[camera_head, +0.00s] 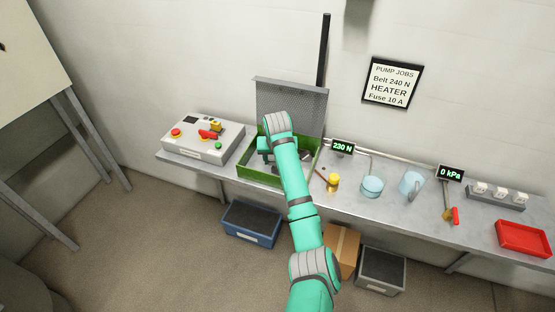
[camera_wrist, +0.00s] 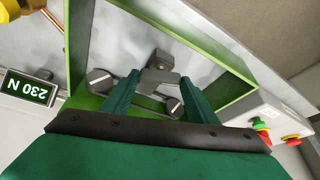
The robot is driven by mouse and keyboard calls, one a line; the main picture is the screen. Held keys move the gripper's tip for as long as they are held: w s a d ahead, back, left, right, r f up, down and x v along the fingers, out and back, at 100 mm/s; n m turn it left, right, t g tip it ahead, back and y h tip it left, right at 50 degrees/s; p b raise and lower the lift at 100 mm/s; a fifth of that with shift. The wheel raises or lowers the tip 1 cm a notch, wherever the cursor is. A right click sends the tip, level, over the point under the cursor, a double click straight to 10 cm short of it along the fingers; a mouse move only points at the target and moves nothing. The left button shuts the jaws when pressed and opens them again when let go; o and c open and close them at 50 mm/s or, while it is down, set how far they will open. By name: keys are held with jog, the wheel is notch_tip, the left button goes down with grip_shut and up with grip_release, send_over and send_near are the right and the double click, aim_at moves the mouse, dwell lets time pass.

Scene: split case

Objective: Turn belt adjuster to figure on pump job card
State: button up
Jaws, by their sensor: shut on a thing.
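The pump job card (camera_head: 391,83) on the wall reads "Belt 240 N", "HEATER", "Fuse 10 A". The belt readout (camera_head: 342,147) shows 230 N; it also appears upside down in the wrist view (camera_wrist: 30,87). The green open case (camera_head: 262,176) stands on the bench, its perforated lid (camera_head: 291,105) raised behind it. My gripper (camera_wrist: 159,84) reaches down into the case, its two fingers on either side of the grey belt adjuster (camera_wrist: 158,77), shut on it. Round slotted pulleys (camera_wrist: 99,80) and the dark belt lie beside and below it. My arm hides much of the case in the head view.
A control box (camera_head: 203,136) with red and green buttons stands left of the case. To its right are a yellow-topped item (camera_head: 333,182), blue vessels (camera_head: 372,186), a 0 kPa readout (camera_head: 450,173) and a red tray (camera_head: 523,238). Bins (camera_head: 250,222) sit on the floor.

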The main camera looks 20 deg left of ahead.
dwell(0.3)
jog(key=o, duration=1)
jog(key=shift+o, duration=0.2)
jog(key=shift+r, duration=0.1)
jog(key=v, duration=1)
jog(key=shift+s+r, duration=0.15)
jog(key=shift+r, duration=0.1)
